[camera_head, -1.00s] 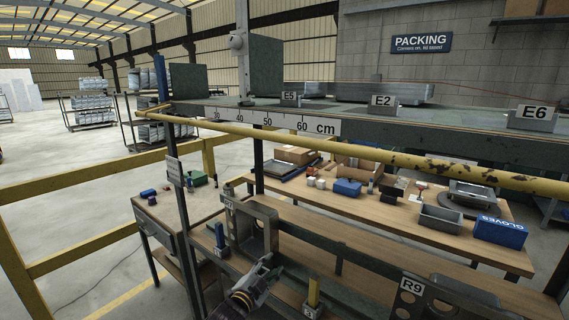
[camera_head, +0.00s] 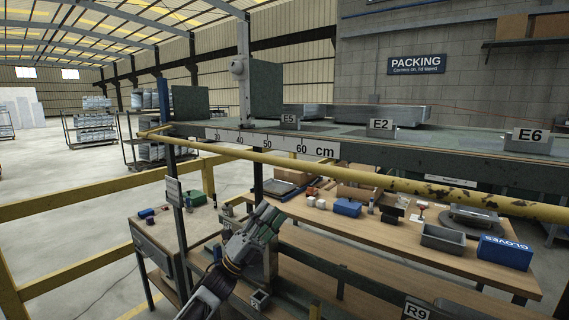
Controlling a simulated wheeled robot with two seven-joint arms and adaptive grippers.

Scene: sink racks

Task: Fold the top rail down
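The top rail is a long yellow bar (camera_head: 345,176) with chipped paint. It runs in front of the upper shelf's edge, from the upper left to the right edge of the view. It is up, at about the height of that shelf. My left gripper (camera_head: 270,212) is below the rail, left of centre, pointing upward. A clear gap shows between its fingertips and the rail. It holds nothing that I can see, and I cannot tell how far apart the fingers are. My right gripper is not in view.
A dark upright post (camera_head: 176,205) stands left of my gripper. Behind is a wooden bench (camera_head: 400,238) with boxes. Lower yellow guard rails (camera_head: 75,200) are at the left.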

